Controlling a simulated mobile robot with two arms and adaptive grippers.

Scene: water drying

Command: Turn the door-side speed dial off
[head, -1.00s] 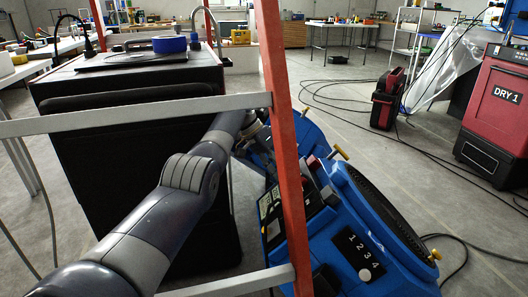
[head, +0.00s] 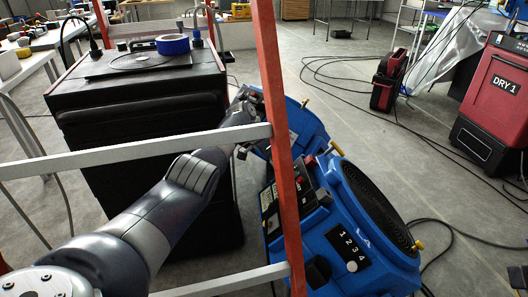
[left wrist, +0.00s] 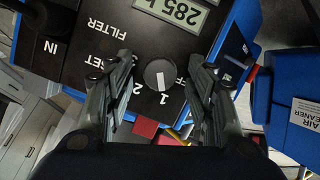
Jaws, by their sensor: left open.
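In the left wrist view, a round dark grey dial (left wrist: 160,73) with a white pointer mark sits on a black panel (left wrist: 100,40). The pointer faces the printed 1, with a 2 beside it. My left gripper (left wrist: 162,62) is open, with one finger on each side of the dial; I cannot tell whether they touch it. In the head view my left arm reaches behind an orange post to a rear blue machine (head: 305,125), and its fingers are partly hidden. A nearer blue machine (head: 385,245) has a 1-2-3-4 panel with a white knob (head: 352,266). My right gripper is out of view.
An orange post (head: 278,150) and pale crossbars (head: 130,150) stand in front of my arm. A black cabinet (head: 150,115) is to its left. A blue unit labelled AIR CLEANER (left wrist: 295,90) is beside the panel. Cables lie on the floor at right.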

